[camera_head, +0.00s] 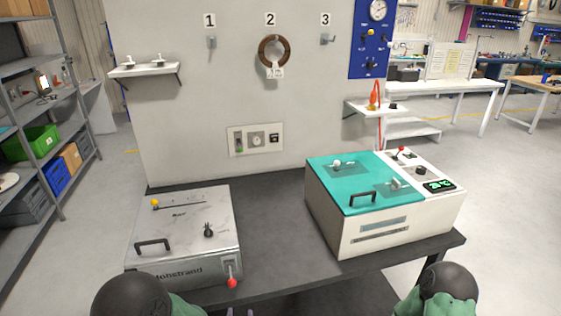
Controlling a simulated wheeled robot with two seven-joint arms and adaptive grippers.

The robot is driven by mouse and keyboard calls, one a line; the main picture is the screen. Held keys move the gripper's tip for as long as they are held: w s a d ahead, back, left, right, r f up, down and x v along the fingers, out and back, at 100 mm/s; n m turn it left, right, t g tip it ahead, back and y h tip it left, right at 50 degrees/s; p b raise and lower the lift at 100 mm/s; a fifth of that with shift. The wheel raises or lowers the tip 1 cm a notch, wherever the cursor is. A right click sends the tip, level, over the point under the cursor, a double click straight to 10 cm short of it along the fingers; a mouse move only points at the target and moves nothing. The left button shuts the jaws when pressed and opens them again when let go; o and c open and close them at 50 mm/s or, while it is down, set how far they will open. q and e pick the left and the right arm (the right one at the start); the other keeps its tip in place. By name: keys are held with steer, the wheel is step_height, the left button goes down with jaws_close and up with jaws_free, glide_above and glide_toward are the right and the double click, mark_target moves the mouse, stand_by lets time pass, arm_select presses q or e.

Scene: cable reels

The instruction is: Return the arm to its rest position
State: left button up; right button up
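My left arm (135,296) shows at the bottom left as a dark rounded joint with a green part. Small grey tips, seemingly my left gripper (240,312), just show at the bottom edge, in front of the dark table. They stand apart with a gap between them and nothing visible in it; the rest is cut off. My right arm (447,285) shows at the bottom right, dark and green. My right gripper is out of view. A brown cable reel (263,49) with a white tag hangs on the wall under number 2.
A grey metal box (190,225) with a black handle and red-tipped lever stands left on the dark table (275,235). A teal-lidded white machine (335,212) stands right, lid shut. The table between them is clear. Hooks 1 (212,42) and 3 (327,40) are empty.

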arm_select(q)
steer(key=s+d+f+n+g+h, duration=0.1)
steer(key=s+f+n+g+h, duration=0.2)
steer(key=s+f+g, duration=0.3)
steer(key=s+d+f+n+g+h, duration=0.2)
steer(key=s+f+n+g, duration=0.4)
steer(key=s+f, duration=0.5)
step_height(320, 180, down, 4)
steer(key=shift+s+f+n+g+h, duration=0.25)
steer(key=shift+g+h, duration=0.25)
steer(key=shift+h, duration=0.3)
